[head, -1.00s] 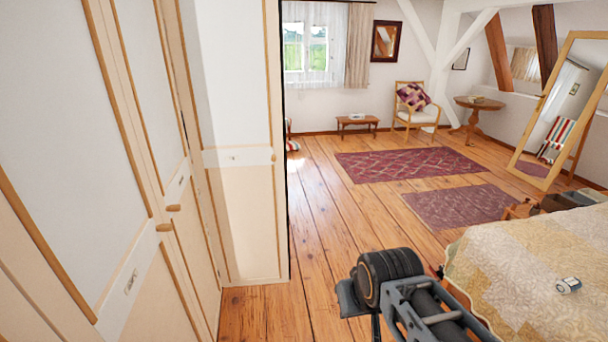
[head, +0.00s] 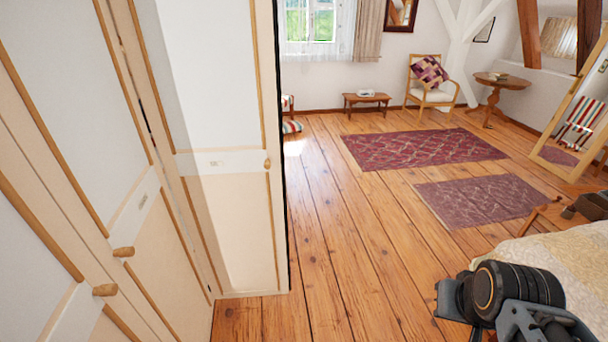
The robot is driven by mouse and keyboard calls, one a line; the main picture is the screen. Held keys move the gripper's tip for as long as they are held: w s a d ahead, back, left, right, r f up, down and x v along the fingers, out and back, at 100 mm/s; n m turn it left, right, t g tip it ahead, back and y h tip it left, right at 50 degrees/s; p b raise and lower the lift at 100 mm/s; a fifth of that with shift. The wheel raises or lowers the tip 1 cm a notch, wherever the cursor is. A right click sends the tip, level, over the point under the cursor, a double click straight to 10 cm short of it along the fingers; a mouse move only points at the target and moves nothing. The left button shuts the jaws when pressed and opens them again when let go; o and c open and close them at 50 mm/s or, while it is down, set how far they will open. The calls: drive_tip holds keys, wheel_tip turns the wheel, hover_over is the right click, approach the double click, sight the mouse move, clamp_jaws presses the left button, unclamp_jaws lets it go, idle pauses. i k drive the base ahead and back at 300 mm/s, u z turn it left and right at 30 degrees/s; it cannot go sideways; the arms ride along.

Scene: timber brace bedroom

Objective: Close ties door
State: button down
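A tall cream wardrobe door (head: 225,230) with light wood trim stands open at the left, jutting out from the wardrobe front. A wooden knob (head: 267,164) is near its free right edge. A small label (head: 217,163) sits on its white cross rail, too small to read, so I cannot confirm that it says ties. My gripper (head: 455,302) is at the lower right, partly hidden by my arm and cut by the frame. It is well apart from the door, and its finger opening does not show.
Other wardrobe doors (head: 60,130) with knobs line the left and look shut. A bed (head: 565,260) is at the right, close to my arm. Open plank floor (head: 340,250) lies between, with two red rugs (head: 420,149) beyond. A chair (head: 432,85) and small tables stand at the back.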

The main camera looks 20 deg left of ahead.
sight(206, 73)
drive_tip(key=u, duration=0.2)
drive_tip(key=i, duration=0.75)
drive_tip(key=u, duration=1.1)
drive_tip(key=i, duration=0.5)
drive_tip(key=u, duration=0.55)
